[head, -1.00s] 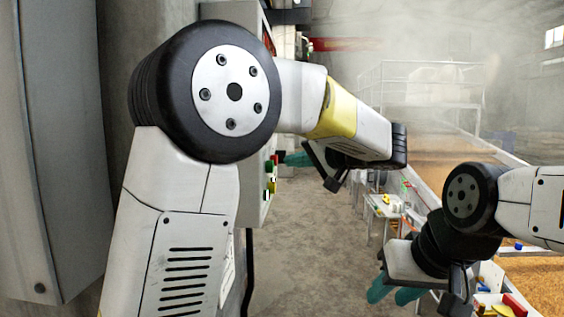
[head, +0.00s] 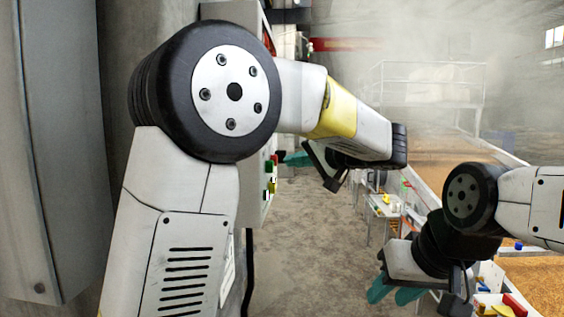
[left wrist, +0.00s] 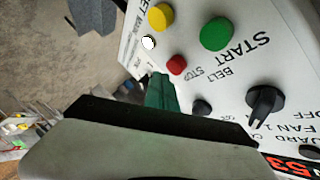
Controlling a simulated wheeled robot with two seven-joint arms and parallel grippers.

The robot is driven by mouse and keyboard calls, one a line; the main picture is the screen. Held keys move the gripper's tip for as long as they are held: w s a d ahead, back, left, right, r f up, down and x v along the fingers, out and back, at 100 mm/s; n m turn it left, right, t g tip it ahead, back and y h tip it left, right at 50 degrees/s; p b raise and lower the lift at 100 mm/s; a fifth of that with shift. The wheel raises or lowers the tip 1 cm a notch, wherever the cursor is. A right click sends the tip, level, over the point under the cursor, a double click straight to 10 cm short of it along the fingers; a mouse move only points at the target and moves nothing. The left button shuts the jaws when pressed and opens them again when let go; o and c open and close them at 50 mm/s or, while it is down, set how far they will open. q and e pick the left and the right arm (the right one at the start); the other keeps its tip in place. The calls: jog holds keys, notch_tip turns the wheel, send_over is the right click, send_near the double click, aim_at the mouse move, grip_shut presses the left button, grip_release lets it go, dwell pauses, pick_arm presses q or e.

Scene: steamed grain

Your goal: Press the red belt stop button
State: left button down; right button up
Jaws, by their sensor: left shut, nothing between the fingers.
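The red belt stop button (left wrist: 177,65) sits on a pale control panel (left wrist: 224,75) in the left wrist view, beside the label "BELT STOP". My left gripper (left wrist: 158,82) is shut and empty, its teal fingertips just beside the red button in the picture. I see no clear contact and cannot tell the gap in depth. In the head view the left gripper (head: 297,159) points left at the panel's buttons, partly hidden by my left arm. My right gripper (head: 393,293) hangs at the lower right, its two teal fingers apart and apparently empty.
Near the red button are a green START button (left wrist: 215,34), a yellow button (left wrist: 160,17), a small white one (left wrist: 149,42) and a black knob (left wrist: 264,104). The floor (head: 310,235) between panel and grain beds is clear. A small table (head: 382,205) stands ahead.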

pick_arm(q)
jog(key=shift+a, duration=0.4)
jog(key=shift+a, duration=0.55)
dwell(0.7)
jog(key=shift+d, duration=0.95)
jog(key=d, duration=0.5)
dwell(0.3)
dwell(0.5)
